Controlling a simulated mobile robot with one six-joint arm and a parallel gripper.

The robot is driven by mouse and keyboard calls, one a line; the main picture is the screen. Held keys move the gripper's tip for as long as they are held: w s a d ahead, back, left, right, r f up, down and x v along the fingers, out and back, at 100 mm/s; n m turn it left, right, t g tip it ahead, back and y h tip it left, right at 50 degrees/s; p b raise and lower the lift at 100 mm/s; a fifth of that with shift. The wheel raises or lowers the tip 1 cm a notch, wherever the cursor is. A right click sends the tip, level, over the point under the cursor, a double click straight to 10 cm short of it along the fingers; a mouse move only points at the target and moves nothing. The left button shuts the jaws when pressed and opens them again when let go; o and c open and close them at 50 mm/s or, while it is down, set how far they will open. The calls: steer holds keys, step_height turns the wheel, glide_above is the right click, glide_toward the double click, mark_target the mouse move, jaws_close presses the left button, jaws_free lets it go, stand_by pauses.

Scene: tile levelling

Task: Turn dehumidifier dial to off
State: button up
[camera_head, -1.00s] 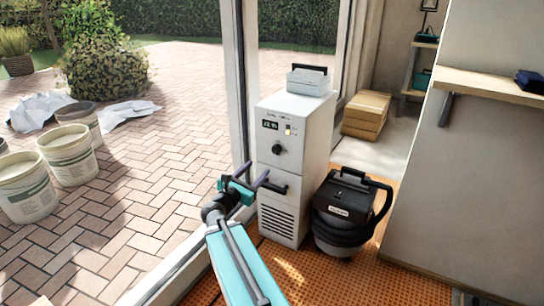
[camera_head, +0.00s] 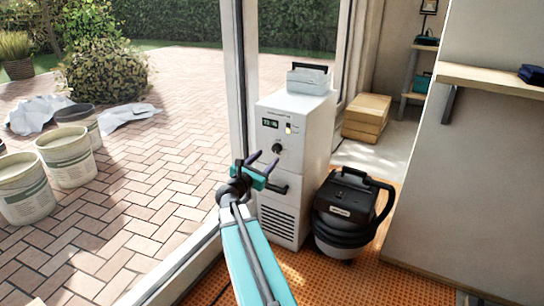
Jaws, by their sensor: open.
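The white dehumidifier (camera_head: 295,178) stands upright beside the glass door frame, with a small display (camera_head: 270,123) near the top of its front. Its black round dial (camera_head: 277,148) sits below the display; I cannot tell which setting it points to. I cannot tell whether a fingertip touches the dial.
A black and grey vacuum (camera_head: 346,205) stands right of the dehumidifier. A small white case (camera_head: 307,80) rests on top of it. The door frame (camera_head: 238,70) is close on the left. A shelf (camera_head: 490,82) juts from the right wall. Orange matting (camera_head: 300,280) covers the floor.

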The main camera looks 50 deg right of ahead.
mark_target(276, 149)
steer(key=shift+b+x, duration=0.8)
steer(key=shift+x, duration=2.3)
